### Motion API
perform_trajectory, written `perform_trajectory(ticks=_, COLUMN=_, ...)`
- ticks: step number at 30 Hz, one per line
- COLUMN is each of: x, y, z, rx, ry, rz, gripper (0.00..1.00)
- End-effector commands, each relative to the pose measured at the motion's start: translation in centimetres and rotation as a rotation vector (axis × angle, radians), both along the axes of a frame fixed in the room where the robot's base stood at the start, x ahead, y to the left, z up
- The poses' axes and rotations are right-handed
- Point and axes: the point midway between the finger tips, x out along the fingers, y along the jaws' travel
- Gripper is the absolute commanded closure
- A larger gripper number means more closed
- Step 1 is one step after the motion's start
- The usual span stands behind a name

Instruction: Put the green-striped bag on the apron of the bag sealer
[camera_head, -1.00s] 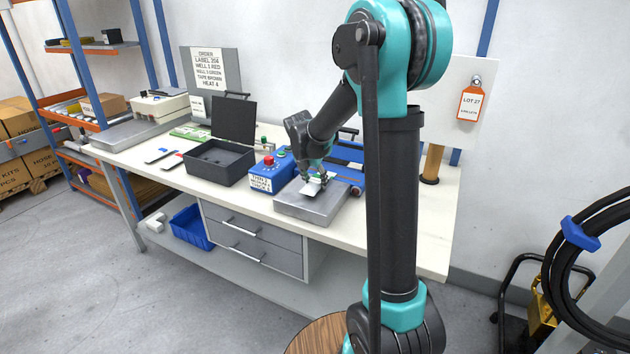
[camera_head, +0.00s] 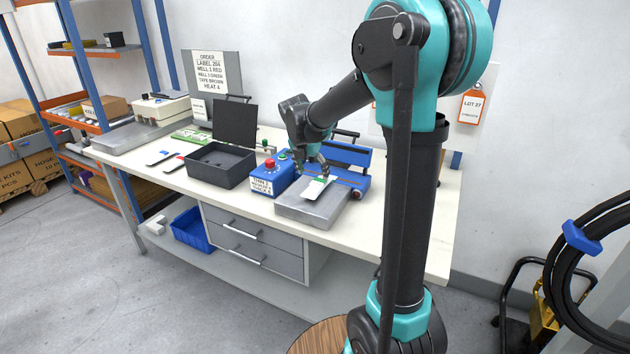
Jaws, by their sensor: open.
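The green-striped bag (camera_head: 317,190) is a small white packet with a green band at its far end. It lies on the grey metal apron (camera_head: 295,211) in front of the blue bag sealer (camera_head: 345,160). My gripper (camera_head: 323,174) is open just above the bag's green end, with its fingers pointing down. I cannot tell whether a finger still touches the bag. The fingers partly cover the bag's far end and part of the sealer.
A blue control box (camera_head: 268,178) with a red button stands left of the apron. An open black case (camera_head: 222,163) and red- and blue-ended packets (camera_head: 172,163) lie further left.

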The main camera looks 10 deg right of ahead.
Motion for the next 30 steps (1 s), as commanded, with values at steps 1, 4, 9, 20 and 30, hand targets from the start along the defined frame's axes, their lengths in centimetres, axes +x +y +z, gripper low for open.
perform_trajectory(ticks=1, x=-0.4, y=0.3, z=1.0, rx=-0.001, ry=0.0, rz=0.002, gripper=0.32)
perform_trajectory(ticks=4, x=-0.9, y=0.7, z=2.6, rx=-0.001, ry=0.001, rz=0.003, gripper=0.32)
perform_trajectory(ticks=9, x=-1.5, y=1.1, z=4.5, rx=-0.001, ry=0.001, rz=0.001, gripper=0.32)
perform_trajectory(ticks=20, x=-6.5, y=-1.2, z=2.1, rx=0.183, ry=-0.088, rz=-0.415, gripper=0.32)
perform_trajectory(ticks=30, x=-17.2, y=-4.5, z=-4.8, rx=0.579, ry=-0.238, rz=-1.354, gripper=0.32)
